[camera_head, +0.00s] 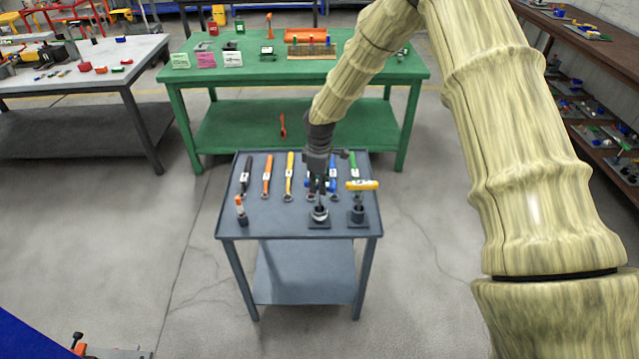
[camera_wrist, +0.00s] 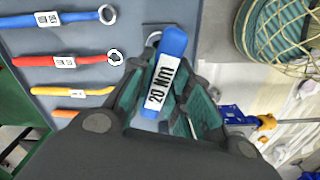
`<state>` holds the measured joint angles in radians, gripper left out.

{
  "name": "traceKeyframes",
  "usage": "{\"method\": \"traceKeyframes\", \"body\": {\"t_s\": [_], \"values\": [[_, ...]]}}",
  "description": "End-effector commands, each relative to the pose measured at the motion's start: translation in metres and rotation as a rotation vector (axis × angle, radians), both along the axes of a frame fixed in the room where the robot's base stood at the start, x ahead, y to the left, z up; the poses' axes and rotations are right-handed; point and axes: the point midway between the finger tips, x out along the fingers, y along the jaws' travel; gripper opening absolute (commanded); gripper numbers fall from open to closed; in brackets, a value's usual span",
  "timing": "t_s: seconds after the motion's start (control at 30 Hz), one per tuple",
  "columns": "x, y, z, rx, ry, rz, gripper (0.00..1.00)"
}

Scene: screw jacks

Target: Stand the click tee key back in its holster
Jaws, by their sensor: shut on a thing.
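My gripper (camera_head: 318,190) is over the front middle of the small grey table. In the wrist view my gripper (camera_wrist: 165,98) is shut on the blue handle of the click tee key (camera_wrist: 170,62), labelled 20 NM. In the head view the gripper mostly hides this key. Below it stands a dark holster (camera_head: 319,222) with a pale round rim. I cannot tell whether the key's shank is inside it or above it. A second tee key with a yellow crossbar (camera_head: 362,185) stands in another dark holster (camera_head: 358,216) just to the right.
Several wrenches, including an orange one (camera_head: 267,175) and a yellow one (camera_head: 290,172), lie behind on the grey table (camera_head: 275,222). An orange-and-white item (camera_head: 241,210) stands at the left front. A green table (camera_head: 230,80) is behind.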

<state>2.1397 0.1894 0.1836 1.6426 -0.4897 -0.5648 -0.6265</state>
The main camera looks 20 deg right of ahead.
Motion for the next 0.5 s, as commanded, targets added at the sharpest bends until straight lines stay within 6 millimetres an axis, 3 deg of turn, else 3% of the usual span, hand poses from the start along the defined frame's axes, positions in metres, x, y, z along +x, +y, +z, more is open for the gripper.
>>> {"method": "traceKeyframes", "body": {"t_s": [0.07, 0.1, 0.2, 0.5], "values": [[0.0003, 0.0001, 0.0005, 0.0, 0.0, 0.0, 0.0], [0.0003, 0.0001, 0.0005, 0.0, 0.0, 0.0, 0.24], [0.0001, 0.0, 0.0004, 0.0, 0.0, 0.0, 0.43], [-0.0002, 0.0, 0.0, 0.0, 0.0, 0.0, 0.44]]}}
